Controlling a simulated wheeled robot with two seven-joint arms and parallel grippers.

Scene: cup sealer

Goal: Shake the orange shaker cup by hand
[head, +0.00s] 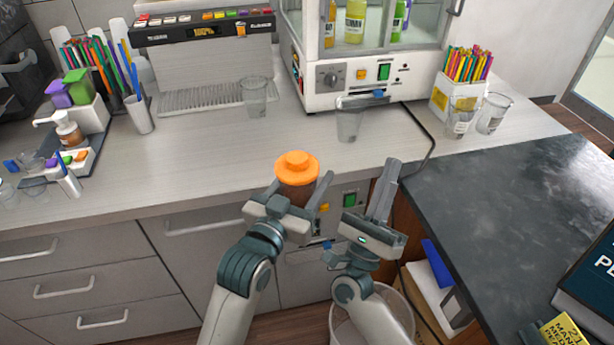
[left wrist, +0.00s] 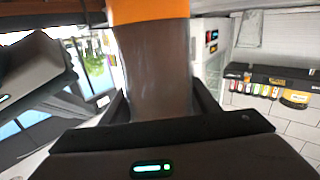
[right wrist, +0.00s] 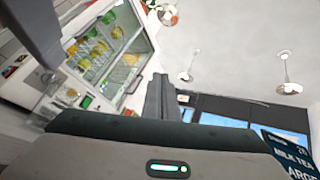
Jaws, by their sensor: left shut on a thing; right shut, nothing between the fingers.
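The shaker cup (head: 296,168) has an orange lid and a brown, see-through body. It is upright in the head view, held in the air in front of the counter's front edge. My left gripper (head: 296,194) is shut around its body, with one finger on each side. In the left wrist view the brown body (left wrist: 155,75) stands between the fingers, under the orange band. My right gripper (head: 386,192) is shut and empty, to the right of the cup and apart from it, fingers pointing up. Its closed fingers also show in the right wrist view (right wrist: 157,98).
The light counter (head: 200,165) behind the cup has clear room at its front. Clear cups (head: 349,122) stand farther back, near a dispenser (head: 205,60) and a glass-fronted cabinet (head: 365,75). A dark countertop (head: 500,190) lies right, and a bin (head: 345,325) stands below my right arm.

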